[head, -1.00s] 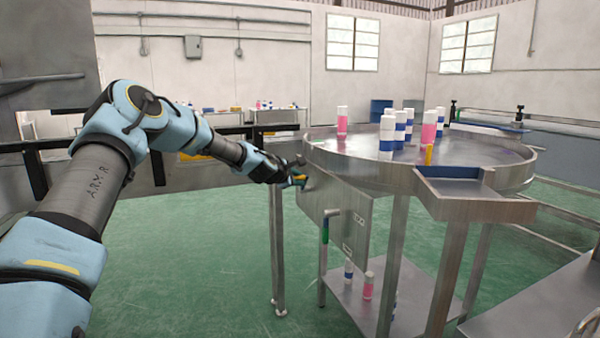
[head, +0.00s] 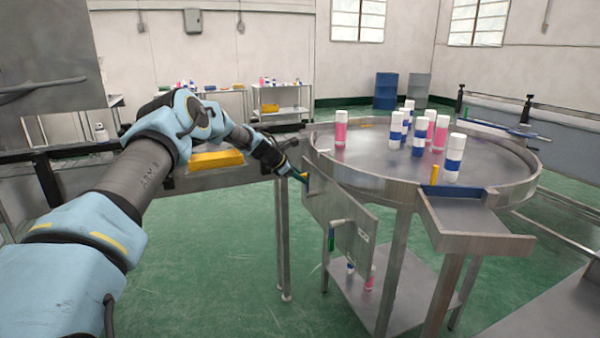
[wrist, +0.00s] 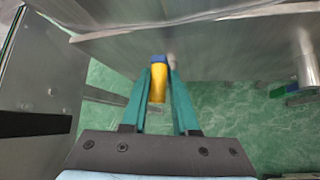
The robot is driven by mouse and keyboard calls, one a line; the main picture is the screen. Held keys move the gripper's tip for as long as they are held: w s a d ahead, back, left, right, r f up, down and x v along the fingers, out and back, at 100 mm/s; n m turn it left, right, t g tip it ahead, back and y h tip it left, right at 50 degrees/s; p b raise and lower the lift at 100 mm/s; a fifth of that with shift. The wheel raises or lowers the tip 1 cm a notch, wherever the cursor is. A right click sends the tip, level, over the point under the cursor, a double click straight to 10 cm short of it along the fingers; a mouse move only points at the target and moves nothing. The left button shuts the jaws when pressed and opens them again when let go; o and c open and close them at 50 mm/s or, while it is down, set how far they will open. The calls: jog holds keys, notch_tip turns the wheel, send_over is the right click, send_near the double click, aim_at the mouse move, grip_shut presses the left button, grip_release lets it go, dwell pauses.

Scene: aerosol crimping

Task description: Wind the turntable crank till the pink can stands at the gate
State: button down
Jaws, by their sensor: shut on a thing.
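The round steel turntable (head: 375,168) carries several white-capped cans. One pink can (head: 341,131) stands at its left; pink also shows on cans (head: 441,134) in the right-hand group, partly overlapped. A blue-banded can (head: 454,160) stands nearest the gate, marked by a yellow post (head: 434,175) beside the blue-floored outlet chute (head: 455,211). My gripper (head: 298,176) is at the turntable's left side. In the wrist view its green fingers (wrist: 160,82) are shut around the yellow crank handle (wrist: 159,88), which has a blue end. The crank arm is mostly hidden.
A steel panel (head: 352,222) hangs below the turntable beside a green-gripped handle (head: 331,238). A lower shelf (head: 395,300) holds more cans. A steel surface (head: 545,310) lies at front right. Green floor is open at front left.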

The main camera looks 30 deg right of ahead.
dwell(0.4)
jog(key=c, duration=0.8)
grip_release()
jog(key=shift+f, duration=0.15)
jog(key=shift+o, duration=0.2)
jog(key=b+v, duration=0.3)
jog(key=v, duration=0.7)
jog(key=shift+a+r, duration=0.25)
jog(key=shift+r, duration=0.05)
